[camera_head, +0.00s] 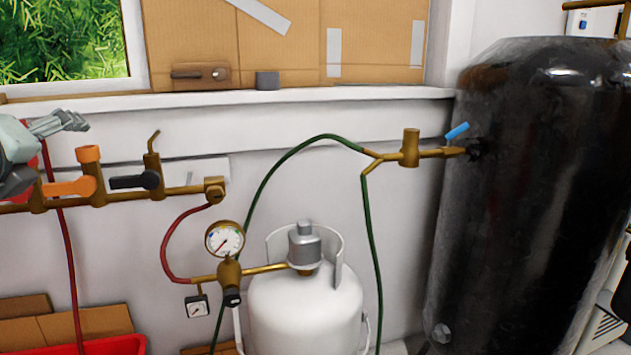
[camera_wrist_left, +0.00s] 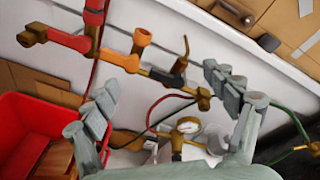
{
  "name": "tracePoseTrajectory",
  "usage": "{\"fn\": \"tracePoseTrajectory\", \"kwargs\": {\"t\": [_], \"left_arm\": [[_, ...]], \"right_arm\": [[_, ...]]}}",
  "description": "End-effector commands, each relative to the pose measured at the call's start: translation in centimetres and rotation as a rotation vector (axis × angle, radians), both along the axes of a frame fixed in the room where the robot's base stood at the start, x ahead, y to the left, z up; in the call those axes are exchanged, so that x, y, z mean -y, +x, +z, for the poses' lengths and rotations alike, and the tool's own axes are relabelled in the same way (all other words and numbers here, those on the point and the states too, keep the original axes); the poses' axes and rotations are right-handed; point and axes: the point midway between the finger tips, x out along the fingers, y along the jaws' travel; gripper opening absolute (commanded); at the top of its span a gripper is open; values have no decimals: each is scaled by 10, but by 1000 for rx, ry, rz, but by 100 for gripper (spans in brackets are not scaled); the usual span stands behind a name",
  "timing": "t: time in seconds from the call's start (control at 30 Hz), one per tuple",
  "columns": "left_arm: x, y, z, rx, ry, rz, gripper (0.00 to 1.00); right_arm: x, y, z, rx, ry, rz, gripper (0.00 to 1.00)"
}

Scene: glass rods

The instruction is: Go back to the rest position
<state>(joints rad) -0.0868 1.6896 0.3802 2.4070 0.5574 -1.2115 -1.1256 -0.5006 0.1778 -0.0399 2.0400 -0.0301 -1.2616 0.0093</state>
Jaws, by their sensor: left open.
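My left gripper (camera_head: 68,122) comes in at the left edge of the head view, in front of the brass pipe with valves (camera_head: 180,190). Only its grey fingers and part of its body show there. In the left wrist view the left gripper (camera_wrist_left: 160,86) has its two grey fingers spread wide apart, with nothing between them. The pipe, its orange-handled valve (camera_wrist_left: 128,60) and the round gauge (camera_wrist_left: 188,126) show beyond the fingers. My right gripper is in neither view.
A white gas cylinder (camera_head: 305,310) stands at centre with a gauge (camera_head: 225,239) and hoses. A large black tank (camera_head: 540,190) fills the right side. A red bin (camera_wrist_left: 28,125) holds cardboard pieces at lower left. A white ledge (camera_head: 300,97) runs along the wall.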

Motion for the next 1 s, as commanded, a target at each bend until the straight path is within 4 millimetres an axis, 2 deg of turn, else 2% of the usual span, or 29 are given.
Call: {"fn": "tracePoseTrajectory", "kwargs": {"t": [0.03, 0.23, 0.5, 0.87, 1.0], "left_arm": [[-6, -1, -15, 0, -87, 7, 86], [-18, -6, -70, 0, -391, 34, 86], [-10, -12, -138, 1, -770, 67, 86], [17, -17, -191, 0, -1088, 95, 86], [10, -19, -236, -43, -1157, 215, 86]], "right_arm": [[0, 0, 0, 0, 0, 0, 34], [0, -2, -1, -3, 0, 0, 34], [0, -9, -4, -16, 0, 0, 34], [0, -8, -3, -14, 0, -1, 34], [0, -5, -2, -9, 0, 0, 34]]}}
